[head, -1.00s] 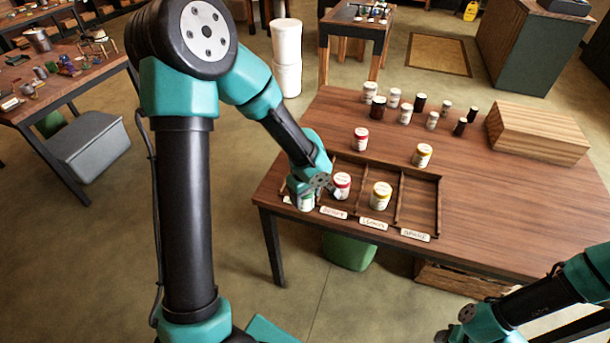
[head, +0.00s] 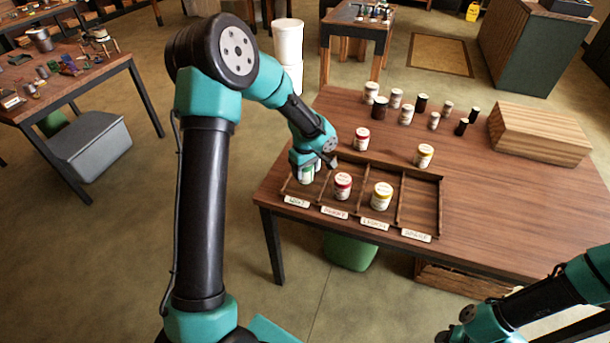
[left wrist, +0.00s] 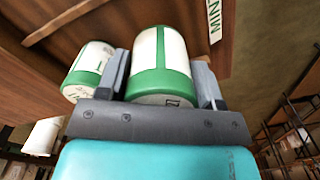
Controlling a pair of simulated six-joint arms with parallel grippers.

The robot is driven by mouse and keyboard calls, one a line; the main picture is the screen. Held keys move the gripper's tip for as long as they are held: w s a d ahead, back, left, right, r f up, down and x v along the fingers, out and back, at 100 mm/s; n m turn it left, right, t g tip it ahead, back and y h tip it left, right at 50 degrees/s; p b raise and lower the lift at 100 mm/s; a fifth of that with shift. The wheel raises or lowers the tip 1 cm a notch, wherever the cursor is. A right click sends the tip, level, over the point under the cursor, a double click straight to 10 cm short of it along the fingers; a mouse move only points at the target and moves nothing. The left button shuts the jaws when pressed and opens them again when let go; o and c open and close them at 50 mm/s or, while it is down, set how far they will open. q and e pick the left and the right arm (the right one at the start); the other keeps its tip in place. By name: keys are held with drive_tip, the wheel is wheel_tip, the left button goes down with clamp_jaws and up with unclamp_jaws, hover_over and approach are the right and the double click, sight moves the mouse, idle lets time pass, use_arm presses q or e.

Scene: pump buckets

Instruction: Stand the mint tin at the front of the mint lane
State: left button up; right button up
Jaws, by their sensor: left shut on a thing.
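My left gripper (head: 308,170) is over the mint lane, at the left end of the wooden rack (head: 438,205). It is shut on a white mint tin with green bands (left wrist: 162,62), seen between the fingers in the left wrist view. A second green-and-white tin (left wrist: 92,68) is close beside the left finger there. In the head view a mint tin (head: 306,175) shows below the gripper, behind the mint label (head: 297,201); the hand covers part of it. I cannot tell whether the held tin touches the lane floor. Only part of my right arm's end shows at the lower right.
The rightmost lane is empty. Several jars and a wooden box (head: 538,132) are farther back.

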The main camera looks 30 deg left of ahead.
sight(305, 175)
use_arm(q)
drive_tip(key=shift+w+a, duration=0.2)
drive_tip(key=shift+w, duration=0.15)
drive_tip(key=shift+f, duration=1.8)
drive_tip(key=shift+f, duration=0.15)
drive_tip(key=o, duration=1)
wheel_tip(305, 175, up, 12)
drive_tip(key=shift+r, duration=0.15)
